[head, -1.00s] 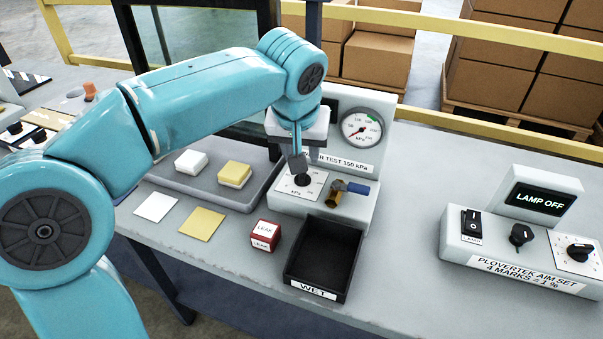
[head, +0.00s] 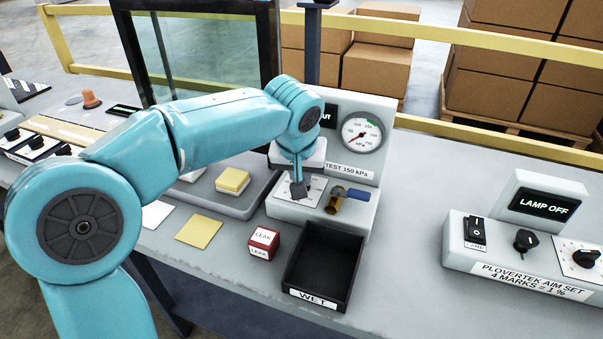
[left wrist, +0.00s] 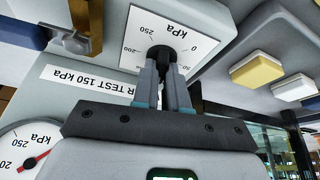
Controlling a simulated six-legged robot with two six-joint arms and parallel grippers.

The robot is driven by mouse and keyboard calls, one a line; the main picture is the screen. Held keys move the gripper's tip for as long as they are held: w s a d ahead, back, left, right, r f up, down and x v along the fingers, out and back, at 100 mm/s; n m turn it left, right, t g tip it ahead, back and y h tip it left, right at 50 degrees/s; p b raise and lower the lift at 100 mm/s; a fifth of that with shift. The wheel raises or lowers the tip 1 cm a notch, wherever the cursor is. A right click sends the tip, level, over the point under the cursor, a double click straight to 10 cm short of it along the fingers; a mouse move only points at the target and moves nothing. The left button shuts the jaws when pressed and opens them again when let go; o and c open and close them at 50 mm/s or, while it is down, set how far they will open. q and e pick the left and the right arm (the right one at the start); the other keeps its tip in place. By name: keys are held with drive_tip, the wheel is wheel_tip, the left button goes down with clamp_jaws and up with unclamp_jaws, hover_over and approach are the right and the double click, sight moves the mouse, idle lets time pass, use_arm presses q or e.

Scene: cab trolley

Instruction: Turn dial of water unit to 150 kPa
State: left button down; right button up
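The water unit (head: 375,212) is a pale grey housing with a black dial on a white kPa scale plate (head: 317,186). In the left wrist view the black dial (left wrist: 160,56) is partly hidden by my fingers, and its pointer cannot be read. My left gripper (head: 298,188) points down at the dial. In the left wrist view my left gripper (left wrist: 163,72) has its two fingertips close together at the dial, with a narrow gap; whether they press on it is unclear. The round gauge (head: 361,134) has its red needle at the lower left. My right gripper is not in view.
A brass valve with a blue handle (head: 357,194) sits just right of the dial. In front are a black WET bin (head: 350,238) and a red-and-white LEAK block (head: 263,242). A grey tray (head: 231,205) with yellow and white blocks stands to the left. A lamp unit (head: 490,255) is at right.

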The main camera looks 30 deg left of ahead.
use_arm(q)
drive_tip(key=shift+r+m, duration=0.1)
drive_tip(key=shift+m, duration=0.3)
drive_tip(key=m+h+p, duration=0.1)
drive_tip(key=m+p, duration=0.1)
drive_tip(key=m, duration=0.1)
drive_tip(key=shift+a+h, duration=0.1)
drive_tip(key=shift+h, duration=0.3)
drive_tip(key=shift+m+h+p, duration=0.6)
drive_tip(key=shift+m+p, duration=0.5)
drive_tip(key=shift+m, duration=0.7)
drive_tip(key=c, duration=1.2)
unclamp_jaws()
drive_tip(key=shift+o, duration=0.2)
